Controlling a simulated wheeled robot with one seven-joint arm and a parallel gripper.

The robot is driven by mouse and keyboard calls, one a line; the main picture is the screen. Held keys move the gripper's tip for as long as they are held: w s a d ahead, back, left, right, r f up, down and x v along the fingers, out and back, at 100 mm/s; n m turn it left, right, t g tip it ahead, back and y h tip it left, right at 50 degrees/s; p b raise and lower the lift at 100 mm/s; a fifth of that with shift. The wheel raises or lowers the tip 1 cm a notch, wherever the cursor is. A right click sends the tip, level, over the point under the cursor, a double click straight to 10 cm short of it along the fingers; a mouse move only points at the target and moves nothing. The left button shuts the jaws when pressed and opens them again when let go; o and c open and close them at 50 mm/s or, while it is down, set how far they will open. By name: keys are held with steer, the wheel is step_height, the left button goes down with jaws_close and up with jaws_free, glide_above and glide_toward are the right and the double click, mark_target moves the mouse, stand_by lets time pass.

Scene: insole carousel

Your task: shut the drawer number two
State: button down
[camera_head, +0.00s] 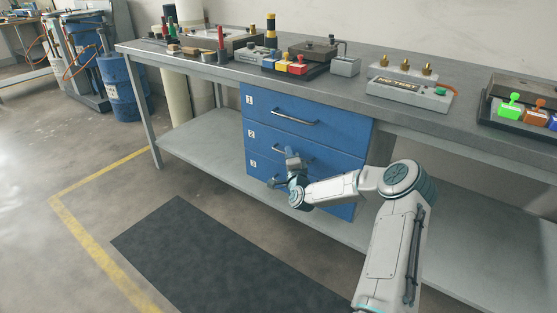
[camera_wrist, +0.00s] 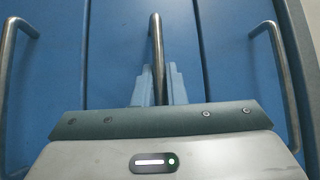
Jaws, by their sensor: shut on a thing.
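The blue drawer unit under the bench has three stacked fronts labelled 1, 2 and 3. Drawer two (camera_head: 264,139) is the middle one, and its front looks about flush with the others; a small gap cannot be ruled out. My gripper (camera_head: 291,155) is at its bar handle (camera_head: 309,160), partly hiding it. In the wrist view, the fingers of my gripper (camera_wrist: 158,88) are shut on the middle handle (camera_wrist: 156,40), one on each side of the bar. The blue drawer front (camera_wrist: 115,60) shows behind it.
Drawer one (camera_head: 330,118) is above and drawer three (camera_head: 257,170) below, both looking closed. The grey workbench (camera_head: 350,80) carries several tools and fixtures. Its lower shelf (camera_head: 200,140) runs beside the unit. A dark mat (camera_head: 210,255) lies on the open floor in front.

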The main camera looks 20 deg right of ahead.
steer(key=shift+d+r, duration=0.1)
steer(key=shift+d, duration=0.1)
steer(key=c, duration=1.5)
jaws_free()
steer(key=shift+d, duration=0.1)
steer(key=shift+s+f, duration=0.2)
steer(key=shift+f, duration=0.05)
steer(key=s+p, duration=0.1)
steer(key=s, duration=0.3)
steer(key=s+a, duration=0.1)
steer(key=s, duration=0.3)
steer(key=s+a+f+p, duration=0.1)
steer(key=s, duration=0.4)
steer(key=shift+s+f+p, duration=0.1)
steer(key=shift+p, duration=0.25)
